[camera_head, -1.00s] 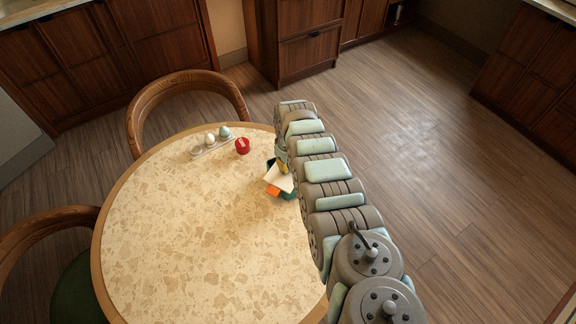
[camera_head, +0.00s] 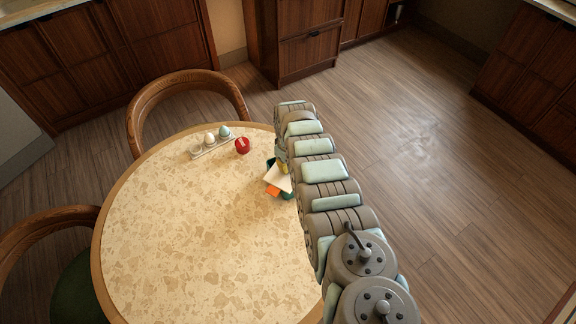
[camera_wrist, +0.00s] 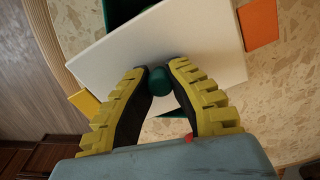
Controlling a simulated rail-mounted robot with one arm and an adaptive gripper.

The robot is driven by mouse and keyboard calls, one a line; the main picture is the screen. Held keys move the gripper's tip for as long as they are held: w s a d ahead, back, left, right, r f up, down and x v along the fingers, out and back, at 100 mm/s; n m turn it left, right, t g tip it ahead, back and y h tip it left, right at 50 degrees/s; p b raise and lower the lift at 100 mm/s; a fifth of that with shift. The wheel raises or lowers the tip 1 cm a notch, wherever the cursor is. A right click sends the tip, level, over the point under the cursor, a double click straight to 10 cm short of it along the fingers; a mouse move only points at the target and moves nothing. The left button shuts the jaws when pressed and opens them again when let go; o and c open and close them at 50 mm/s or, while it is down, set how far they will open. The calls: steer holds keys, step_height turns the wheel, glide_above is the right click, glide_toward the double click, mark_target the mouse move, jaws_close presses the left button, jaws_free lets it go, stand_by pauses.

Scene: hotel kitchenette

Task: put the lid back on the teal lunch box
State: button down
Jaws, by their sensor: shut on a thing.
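The lid (camera_wrist: 205,45) is a white flat plate with a round dark green knob (camera_wrist: 160,82). My gripper (camera_wrist: 161,72) is shut on this knob, with a yellow-ribbed finger on each side. The teal lunch box (camera_wrist: 118,10) is mostly hidden under the lid; teal shows past the lid at the top and near the fingers in the wrist view. In the head view the lid (camera_head: 278,178) lies over the box (camera_head: 270,162) near the table's right edge, beside my arm. The lid looks turned relative to the box. I cannot tell whether they touch.
An orange flat piece (camera_wrist: 258,23) and a yellow piece (camera_wrist: 85,103) show beside the lid. A red round object (camera_head: 242,146) and a holder with eggs (camera_head: 212,147) stand farther back on the round table (camera_head: 190,235). The table's left and front are clear. Wooden chairs (camera_head: 150,100) stand around it.

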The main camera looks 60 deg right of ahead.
stand_by(0.3)
steer(key=c, duration=0.6)
jaws_free()
steer(key=shift+r+p, duration=3.55)
steer(key=shift+p, duration=0.2)
jaws_close()
